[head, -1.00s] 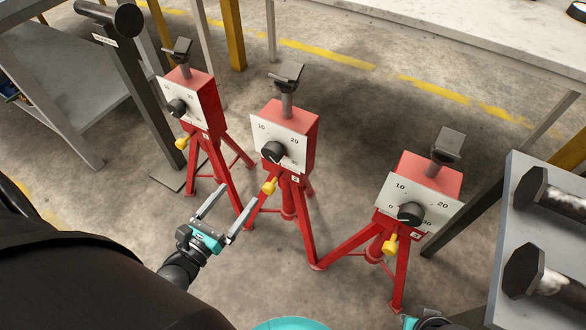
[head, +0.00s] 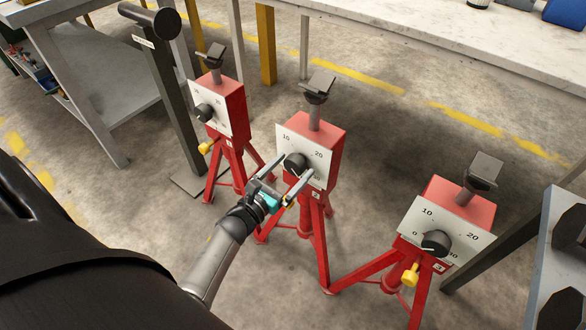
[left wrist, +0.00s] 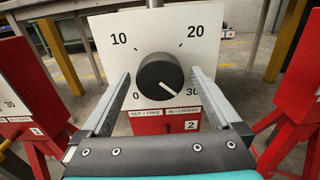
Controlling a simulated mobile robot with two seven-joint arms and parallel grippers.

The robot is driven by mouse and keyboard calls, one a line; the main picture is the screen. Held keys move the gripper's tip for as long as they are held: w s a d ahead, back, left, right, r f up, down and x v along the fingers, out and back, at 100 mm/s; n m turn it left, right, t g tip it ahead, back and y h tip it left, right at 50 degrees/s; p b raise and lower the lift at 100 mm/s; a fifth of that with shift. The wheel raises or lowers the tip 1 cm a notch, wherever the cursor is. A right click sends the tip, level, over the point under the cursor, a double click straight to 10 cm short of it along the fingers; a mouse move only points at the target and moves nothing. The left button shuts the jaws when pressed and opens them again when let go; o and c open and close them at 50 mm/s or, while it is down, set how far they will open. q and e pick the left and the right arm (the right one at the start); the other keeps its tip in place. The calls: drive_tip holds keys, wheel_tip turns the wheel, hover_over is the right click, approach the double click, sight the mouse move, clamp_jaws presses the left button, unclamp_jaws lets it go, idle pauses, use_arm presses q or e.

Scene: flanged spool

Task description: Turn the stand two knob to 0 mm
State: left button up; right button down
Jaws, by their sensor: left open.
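Stand two (head: 322,150) is a red tripod with a white dial plate and a black knob (head: 296,162). In the left wrist view the black knob (left wrist: 158,77) fills the middle of the plate (left wrist: 128,22), marked 0, 10, 20, 30. Its white pointer line points lower right, towards 30. A label with a 2 (left wrist: 191,125) sits below. My left gripper (head: 289,168) is open in front of the dial, one finger either side of the knob; both fingers look clear of it. The stand's yellow pin is mostly hidden by the gripper. My right gripper is out of view.
Similar red stands are at left (head: 226,105) and right (head: 459,207), each with a knob and yellow pin. A dark post (head: 172,95) stands beyond the left stand. A pale table (head: 440,40) is behind. A grey bench edge (head: 540,270) is at right.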

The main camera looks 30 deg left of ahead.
use_arm(q)
drive_tip(key=shift+w, duration=0.4)
drive_tip(key=c, duration=1.4)
